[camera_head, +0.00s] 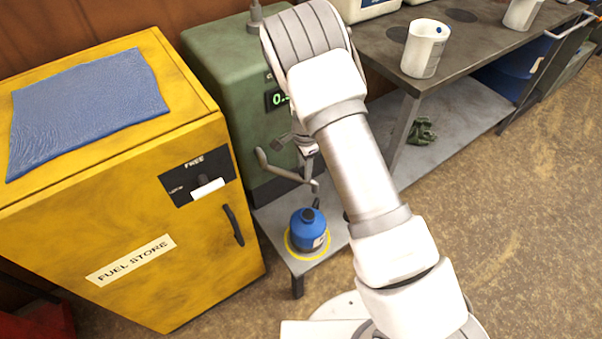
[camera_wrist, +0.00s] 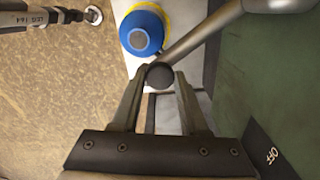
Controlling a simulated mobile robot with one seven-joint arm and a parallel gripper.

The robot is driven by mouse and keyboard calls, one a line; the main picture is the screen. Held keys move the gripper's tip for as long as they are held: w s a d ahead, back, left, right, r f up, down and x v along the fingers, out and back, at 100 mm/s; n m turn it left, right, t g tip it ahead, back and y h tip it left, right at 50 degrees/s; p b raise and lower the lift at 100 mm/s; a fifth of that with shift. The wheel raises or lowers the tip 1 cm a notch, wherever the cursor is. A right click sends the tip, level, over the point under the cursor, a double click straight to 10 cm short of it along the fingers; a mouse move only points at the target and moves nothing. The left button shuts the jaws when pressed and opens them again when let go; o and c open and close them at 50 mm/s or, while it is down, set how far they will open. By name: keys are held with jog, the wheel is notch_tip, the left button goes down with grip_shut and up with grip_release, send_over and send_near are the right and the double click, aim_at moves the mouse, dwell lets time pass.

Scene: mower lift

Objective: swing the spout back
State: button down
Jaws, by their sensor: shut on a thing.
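The spout (camera_head: 283,172) is a grey bent pipe on the front of the green pump (camera_head: 215,65). Its free end reaches toward the blue bottle (camera_head: 308,232), which stands upright on the low grey shelf. In the wrist view the spout (camera_wrist: 203,38) comes in from the upper right and ends in a dark round knob (camera_wrist: 160,75). My gripper (camera_wrist: 160,82) is shut on this knob, one finger on each side. The blue bottle (camera_wrist: 142,32) shows just beyond it. In the head view my arm partly hides the pump and my gripper.
A yellow ring (camera_head: 325,248) surrounds the bottle's base. The yellow fuel store cabinet (camera_head: 120,220) stands close on the left, with a blue cloth (camera_head: 85,105) on top. A grey bench (camera_head: 470,50) with a white tub (camera_head: 425,48) is at right. Floor at right is clear.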

jog(key=w+n+b, duration=0.2)
jog(key=w+n, duration=0.6)
jog(key=w, duration=0.1)
jog(key=shift+w+d, duration=0.15)
jog(key=shift+w, duration=0.1)
dwell(0.3)
jog(key=shift+c, duration=2.1)
grip_release()
notch_tip(320, 180, up, 17)
jog(key=p, duration=0.3)
jog(key=shift+r, duration=0.2)
jog(key=shift+c, duration=0.2)
